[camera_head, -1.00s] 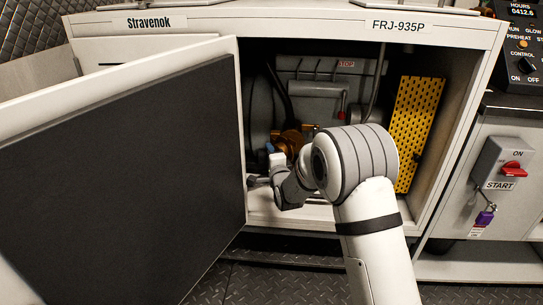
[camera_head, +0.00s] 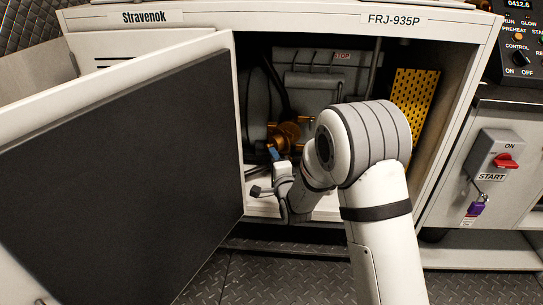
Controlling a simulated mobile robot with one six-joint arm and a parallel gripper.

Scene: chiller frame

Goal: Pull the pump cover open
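A large white door with a black inner panel (camera_head: 120,190) stands swung wide open on the left of the cabinet; I take it for the pump cover, though no label on it says so. Brass-coloured pump parts (camera_head: 290,133) show inside the cabinet, partly hidden by my arm. My gripper (camera_head: 257,191) is low at the front of the opening, just right of the door's free edge. It is small and dark, and its fingers cannot be made out. I see nothing held in it, and I cannot tell whether it touches the door.
The white cabinet (camera_head: 300,18) is marked FRJ-935P. A yellow perforated panel (camera_head: 415,100) stands inside at the right. A control panel (camera_head: 520,50) and a red switch (camera_head: 505,162) are further right. Diamond-plate floor (camera_head: 290,280) shows below.

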